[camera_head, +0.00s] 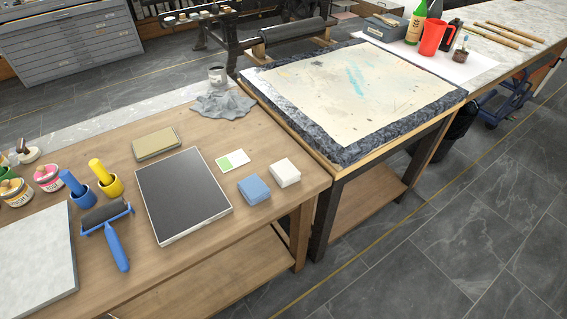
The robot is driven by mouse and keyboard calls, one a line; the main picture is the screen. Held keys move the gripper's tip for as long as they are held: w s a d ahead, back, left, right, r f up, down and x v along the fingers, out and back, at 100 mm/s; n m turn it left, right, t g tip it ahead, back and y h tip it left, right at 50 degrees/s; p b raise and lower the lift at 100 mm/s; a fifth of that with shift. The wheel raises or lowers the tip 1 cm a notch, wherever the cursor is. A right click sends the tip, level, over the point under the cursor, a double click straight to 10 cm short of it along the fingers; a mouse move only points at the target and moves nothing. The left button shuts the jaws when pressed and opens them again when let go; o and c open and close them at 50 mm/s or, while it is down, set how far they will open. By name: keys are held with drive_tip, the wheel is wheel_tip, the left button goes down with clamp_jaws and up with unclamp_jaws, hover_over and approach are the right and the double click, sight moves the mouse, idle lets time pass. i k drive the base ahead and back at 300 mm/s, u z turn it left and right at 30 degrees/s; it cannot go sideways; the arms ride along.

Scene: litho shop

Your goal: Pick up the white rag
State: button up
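A small white square pad (284,172), which looks like a folded white rag, lies flat near the right edge of the wooden table (185,254). A similar blue pad (254,190) lies just to its left and nearer, close beside it. A grey crumpled cloth (224,105) lies at the table's far end. My gripper is not in view.
A dark framed slab (183,195), a green-and-white card (232,160) and a tan block (156,144) lie left of the pads. A blue-handled roller (113,240) is farther left. A higher stone-topped table (352,92) adjoins behind right. Table surface in front of the pads is clear.

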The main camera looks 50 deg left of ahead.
sight(285, 172)
drive_tip(key=u, duration=0.75)
drive_tip(key=i, duration=0.85)
drive_tip(key=u, duration=0.85)
